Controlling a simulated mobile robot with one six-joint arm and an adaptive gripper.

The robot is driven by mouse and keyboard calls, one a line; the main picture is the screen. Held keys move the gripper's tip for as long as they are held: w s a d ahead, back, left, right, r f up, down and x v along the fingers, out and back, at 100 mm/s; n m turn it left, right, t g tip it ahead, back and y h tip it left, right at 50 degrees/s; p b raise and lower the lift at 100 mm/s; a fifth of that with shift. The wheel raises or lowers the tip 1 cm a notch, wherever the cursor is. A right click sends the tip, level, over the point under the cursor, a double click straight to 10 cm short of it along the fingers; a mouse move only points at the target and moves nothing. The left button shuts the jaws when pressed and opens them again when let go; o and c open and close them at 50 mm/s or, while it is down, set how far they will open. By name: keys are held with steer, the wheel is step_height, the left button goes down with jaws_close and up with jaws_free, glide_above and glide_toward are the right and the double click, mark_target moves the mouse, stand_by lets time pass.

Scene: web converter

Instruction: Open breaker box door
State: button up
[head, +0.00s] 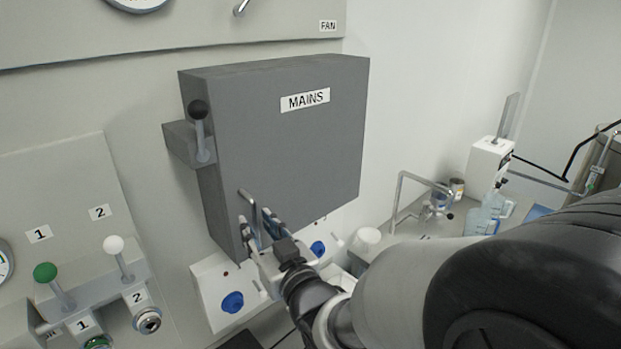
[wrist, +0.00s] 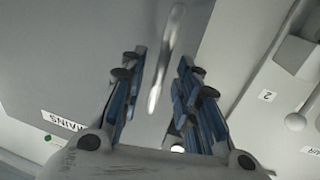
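The breaker box (head: 300,140) is a grey box labelled MAINS on the wall, and its door looks shut. A thin metal bar handle (head: 247,203) is at the lower left of the door. My gripper (head: 257,232) is at this handle, its blue-padded fingers apart. In the wrist view, the handle (wrist: 170,55) lies between the two open fingers (wrist: 162,95), with gaps on both sides. I cannot tell how deep it sits between them. The lower part of the handle is partly hidden by a finger in the head view.
A black-knobbed lever (head: 200,130) sticks out at the box's left side. A panel with blue knobs (head: 232,302) is close below my gripper. Green (head: 46,272) and white (head: 114,245) levers are at the left. A counter with a tap (head: 430,183) is at the right.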

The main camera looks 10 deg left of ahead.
steer(key=shift+x, duration=0.95)
jaws_close()
